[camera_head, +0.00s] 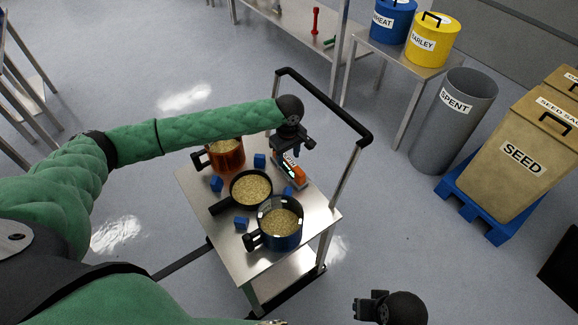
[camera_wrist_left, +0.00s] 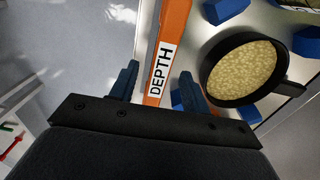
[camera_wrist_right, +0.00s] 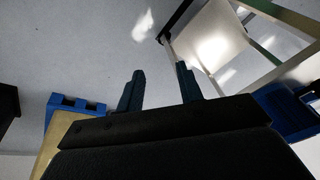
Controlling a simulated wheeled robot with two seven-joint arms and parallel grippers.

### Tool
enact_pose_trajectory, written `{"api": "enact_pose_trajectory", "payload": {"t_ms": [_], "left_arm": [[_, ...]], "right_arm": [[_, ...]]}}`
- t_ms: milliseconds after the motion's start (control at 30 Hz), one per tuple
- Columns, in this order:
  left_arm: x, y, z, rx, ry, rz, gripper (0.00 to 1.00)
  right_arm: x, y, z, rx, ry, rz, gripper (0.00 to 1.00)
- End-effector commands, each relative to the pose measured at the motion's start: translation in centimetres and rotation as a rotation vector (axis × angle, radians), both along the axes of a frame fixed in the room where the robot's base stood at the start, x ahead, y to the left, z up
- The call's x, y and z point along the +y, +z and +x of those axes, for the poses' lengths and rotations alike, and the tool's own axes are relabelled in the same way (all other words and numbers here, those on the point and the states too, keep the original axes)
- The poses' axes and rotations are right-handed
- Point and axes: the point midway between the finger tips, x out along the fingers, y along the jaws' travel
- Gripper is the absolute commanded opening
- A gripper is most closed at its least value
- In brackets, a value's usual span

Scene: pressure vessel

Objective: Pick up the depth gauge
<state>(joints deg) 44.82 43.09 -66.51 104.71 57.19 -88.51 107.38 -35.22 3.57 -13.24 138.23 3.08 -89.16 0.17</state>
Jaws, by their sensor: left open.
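The depth gauge (camera_head: 297,173) is an orange bar with a white label, lying near the far right edge of the cart top. In the left wrist view the orange gauge (camera_wrist_left: 170,50) with its "DEPTH" label runs between the fingers of my left gripper (camera_wrist_left: 165,85). That gripper is open, one finger on each side of the gauge, and does not visibly grip it. In the head view my left gripper (camera_head: 292,150) hangs over the gauge and partly covers it. My right gripper (camera_wrist_right: 160,88) is open and empty, over the floor away from the cart.
The cart top (camera_head: 200,187) holds a black pan of grain (camera_head: 250,188), a blue pot (camera_head: 280,225), a copper pot (camera_head: 225,155) and several blue blocks (camera_head: 241,223). The cart's black handle (camera_head: 325,105) rises behind the gauge. A grey SPENT bin (camera_head: 455,120) stands right.

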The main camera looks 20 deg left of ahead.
Motion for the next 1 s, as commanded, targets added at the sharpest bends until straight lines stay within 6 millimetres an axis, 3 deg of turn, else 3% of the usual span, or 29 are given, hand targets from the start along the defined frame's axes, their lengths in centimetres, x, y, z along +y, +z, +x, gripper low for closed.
{"api": "enact_pose_trajectory", "payload": {"t_ms": [300, 567, 667, 833, 1000], "left_arm": [[-0.1, -3.7, 0.0, -0.001, -0.001, 0.000, 0.47], [-0.1, -4.1, -0.1, -0.001, -0.002, 0.000, 0.47], [-0.1, -4.1, -0.1, -0.001, -0.002, 0.000, 0.34], [-0.1, -4.1, -0.1, -0.001, -0.002, 0.000, 0.00], [-0.1, -4.0, -0.1, -0.001, -0.002, 0.000, 0.00]], "right_arm": [[-1.0, 1.8, 0.1, 0.020, -0.014, -0.023, 0.36], [-0.7, 2.2, 0.3, 0.014, -0.022, -0.013, 0.36], [-0.8, 2.2, 0.3, 0.014, -0.020, -0.015, 0.36], [-0.9, 1.9, 0.2, 0.018, -0.016, -0.020, 0.36], [-1.1, 1.5, 0.0, 0.025, -0.012, -0.026, 0.36]]}}
